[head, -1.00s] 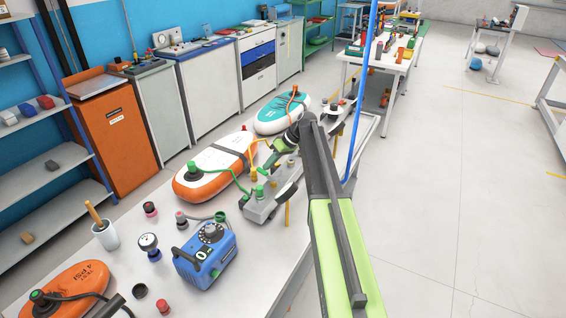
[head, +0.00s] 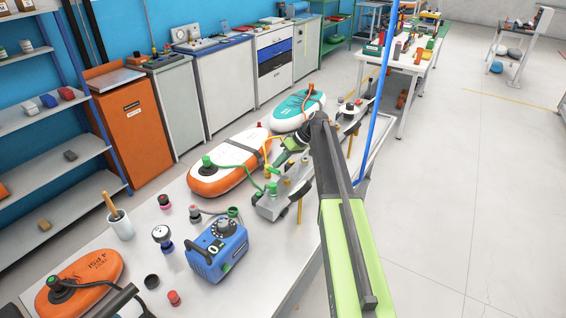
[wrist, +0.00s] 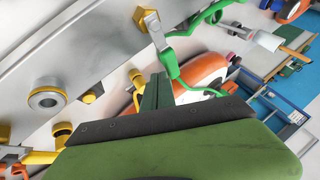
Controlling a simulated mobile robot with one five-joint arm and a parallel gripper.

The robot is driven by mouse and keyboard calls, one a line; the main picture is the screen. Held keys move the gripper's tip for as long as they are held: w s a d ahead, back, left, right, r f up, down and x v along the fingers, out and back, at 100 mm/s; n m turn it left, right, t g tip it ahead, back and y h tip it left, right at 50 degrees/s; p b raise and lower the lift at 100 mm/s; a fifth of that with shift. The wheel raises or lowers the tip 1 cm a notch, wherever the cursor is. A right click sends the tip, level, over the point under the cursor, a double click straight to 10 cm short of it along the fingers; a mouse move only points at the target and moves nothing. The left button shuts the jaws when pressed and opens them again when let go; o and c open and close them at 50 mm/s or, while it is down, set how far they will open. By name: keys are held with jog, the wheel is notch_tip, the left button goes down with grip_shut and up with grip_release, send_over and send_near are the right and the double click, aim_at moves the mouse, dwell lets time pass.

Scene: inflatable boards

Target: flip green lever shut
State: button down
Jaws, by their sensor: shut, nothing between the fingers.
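A grey metal manifold block (head: 272,207) stands on the white bench with yellow and green fittings along it. A small green part (head: 272,188), possibly the green lever, stands at its near left end, by the green hose. In the wrist view, the manifold (wrist: 95,60) crosses the upper left, and the green hose (wrist: 172,65) runs beside it. A dark green upright piece (wrist: 150,95) shows just past my gripper's edge; I cannot tell whether it is the lever. My gripper (head: 281,160) is shut and empty, just above and behind the manifold's near end. Its fingertips are not clear.
An orange-and-white inflatable board (head: 230,165) and a teal one (head: 298,108) lie behind the manifold. A blue pump box (head: 217,250) and an orange board (head: 80,282) are nearer on the bench.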

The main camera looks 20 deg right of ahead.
jog(key=w+d+r+p, duration=0.2)
jog(key=d+r+p, duration=0.6)
jog(key=d, duration=0.1)
jog(key=shift+w, duration=0.35)
